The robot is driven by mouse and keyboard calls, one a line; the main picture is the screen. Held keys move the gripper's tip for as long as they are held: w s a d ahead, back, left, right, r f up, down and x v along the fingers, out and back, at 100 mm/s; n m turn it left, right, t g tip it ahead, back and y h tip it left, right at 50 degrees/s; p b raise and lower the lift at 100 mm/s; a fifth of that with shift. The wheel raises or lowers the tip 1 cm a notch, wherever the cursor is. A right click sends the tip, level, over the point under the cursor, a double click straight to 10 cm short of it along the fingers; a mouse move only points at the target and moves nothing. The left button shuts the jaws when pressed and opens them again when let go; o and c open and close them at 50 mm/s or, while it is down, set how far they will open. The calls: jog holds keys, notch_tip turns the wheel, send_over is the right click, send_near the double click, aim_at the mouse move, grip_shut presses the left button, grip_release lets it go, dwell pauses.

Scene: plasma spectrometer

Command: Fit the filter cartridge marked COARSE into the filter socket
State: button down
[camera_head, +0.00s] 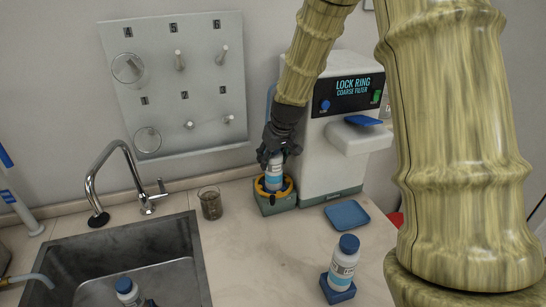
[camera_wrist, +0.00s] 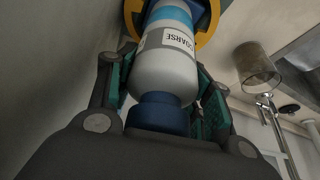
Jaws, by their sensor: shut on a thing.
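The COARSE filter cartridge (camera_head: 274,173) is a white bottle with a blue band and blue cap; its COARSE label faces the camera in the wrist view (camera_wrist: 160,68). My gripper (camera_head: 277,158) is shut on it from above, with the cap toward my palm. The cartridge stands roughly upright at the filter socket (camera_head: 276,207), a green-grey block with a yellow ring (camera_head: 286,188). Its lower end is within the ring's outline in both views; how deep it sits is hidden.
The white machine (camera_head: 325,150) reading LOCK RING COARSE FILTER stands right behind the socket. Another cartridge (camera_head: 344,266) stands on a blue holder in front. A third (camera_head: 127,291) is in the sink (camera_head: 70,262). A beaker (camera_head: 211,205) is left; a blue tray (camera_head: 347,215) is right.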

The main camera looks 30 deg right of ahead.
jog(key=shift+f, duration=0.25)
jog(key=c, duration=0.5)
grip_release()
jog(key=shift+c, duration=0.2)
